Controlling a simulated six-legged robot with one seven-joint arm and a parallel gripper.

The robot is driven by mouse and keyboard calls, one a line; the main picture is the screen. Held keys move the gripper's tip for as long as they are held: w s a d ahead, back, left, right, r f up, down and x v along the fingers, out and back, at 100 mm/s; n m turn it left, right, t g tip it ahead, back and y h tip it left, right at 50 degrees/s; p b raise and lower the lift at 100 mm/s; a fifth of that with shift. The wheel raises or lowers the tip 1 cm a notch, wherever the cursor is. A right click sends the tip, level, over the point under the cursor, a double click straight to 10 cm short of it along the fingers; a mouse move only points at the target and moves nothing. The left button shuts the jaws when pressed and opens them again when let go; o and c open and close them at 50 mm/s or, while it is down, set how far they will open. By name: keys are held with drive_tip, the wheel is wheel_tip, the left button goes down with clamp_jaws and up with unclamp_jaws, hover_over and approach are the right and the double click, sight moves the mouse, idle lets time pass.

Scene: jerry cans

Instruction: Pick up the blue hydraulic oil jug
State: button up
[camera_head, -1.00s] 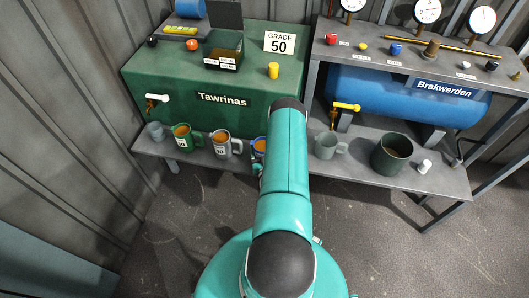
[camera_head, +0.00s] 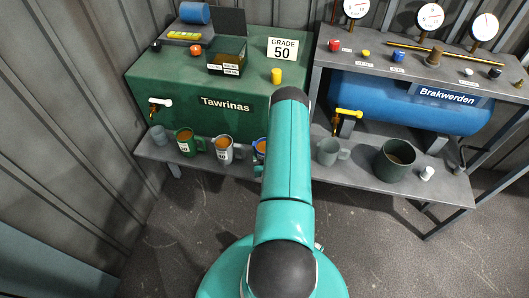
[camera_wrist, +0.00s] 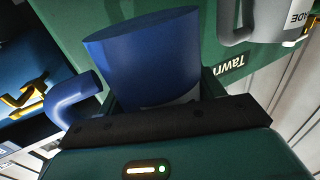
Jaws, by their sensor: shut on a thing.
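The blue jug (camera_wrist: 140,58) fills the middle of the wrist view, with its curved blue handle (camera_wrist: 72,98) out to the left. My gripper (camera_wrist: 160,92) is shut on its body, with a dark finger on each side. In the head view only a sliver of the blue jug (camera_head: 260,145) shows at the left edge of my arm, by the lower shelf. I cannot tell whether the jug touches the shelf.
A green jug (camera_head: 185,143) and a grey jug (camera_head: 224,150) stand to the left on the shelf (camera_head: 200,166). A grey mug (camera_head: 329,151) and a dark pot (camera_head: 394,160) stand to the right. The green Tawrinas tank (camera_head: 180,90) and blue Brakwerden tank (camera_head: 390,98) are behind.

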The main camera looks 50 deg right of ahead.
drive_tip(key=r, duration=0.1)
drive_tip(key=s+a+r, duration=0.1)
drive_tip(key=a+r, duration=0.1)
drive_tip(key=shift+s+a+r, duration=0.1)
drive_tip(key=shift+s+r, duration=0.2)
drive_tip(key=shift+s, duration=0.1)
drive_tip(key=s+a+r, duration=0.3)
drive_tip(key=s+a, duration=0.2)
drive_tip(key=a, duration=0.1)
drive_tip(key=shift+s, duration=0.25)
drive_tip(key=shift+s+a+r, duration=0.15)
drive_tip(key=shift+a+r, duration=0.25)
drive_tip(key=shift+a, duration=0.05)
